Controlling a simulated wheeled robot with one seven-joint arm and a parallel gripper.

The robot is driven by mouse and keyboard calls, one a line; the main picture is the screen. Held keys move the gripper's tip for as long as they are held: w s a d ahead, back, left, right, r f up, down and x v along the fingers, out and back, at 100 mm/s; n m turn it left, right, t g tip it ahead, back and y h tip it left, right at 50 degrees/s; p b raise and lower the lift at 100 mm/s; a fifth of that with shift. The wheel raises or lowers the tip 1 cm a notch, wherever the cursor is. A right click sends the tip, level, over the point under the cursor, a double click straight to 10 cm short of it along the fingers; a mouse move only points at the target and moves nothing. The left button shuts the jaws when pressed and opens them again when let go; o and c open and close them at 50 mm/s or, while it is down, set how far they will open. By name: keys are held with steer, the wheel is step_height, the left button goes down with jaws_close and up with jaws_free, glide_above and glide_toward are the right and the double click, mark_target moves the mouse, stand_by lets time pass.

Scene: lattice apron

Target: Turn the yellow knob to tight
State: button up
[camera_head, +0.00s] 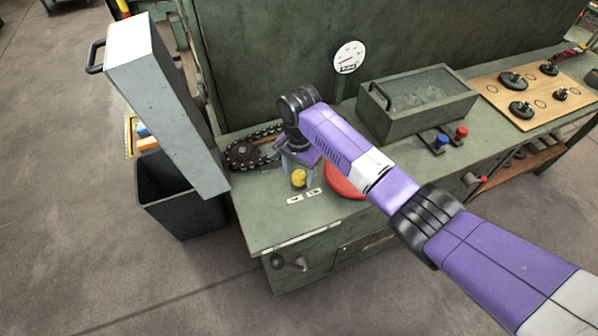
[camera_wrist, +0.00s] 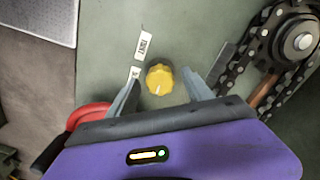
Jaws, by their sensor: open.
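The yellow knob (camera_head: 299,178) sits on the green bench top near its front left. In the wrist view the knob (camera_wrist: 160,79) has a scalloped edge and a pale pointer line toward the bottom of the picture. Two white labels lie beside it; one label (camera_wrist: 145,43) appears to read TIGHT, and the other is partly hidden by a finger. My gripper (camera_wrist: 162,88) is open, with one finger on each side of the knob and gaps to both. The wrist camera looks down on the knob. In the head view my gripper's fingers are mostly hidden by my wrist.
A chain and sprocket (camera_wrist: 297,40) lie close by the knob. A red round thing (camera_head: 345,181) is partly behind my arm. A green box (camera_head: 418,103), a gauge (camera_head: 349,57) and a wooden board (camera_head: 540,101) stand farther along the bench.

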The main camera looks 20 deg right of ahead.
jaws_close()
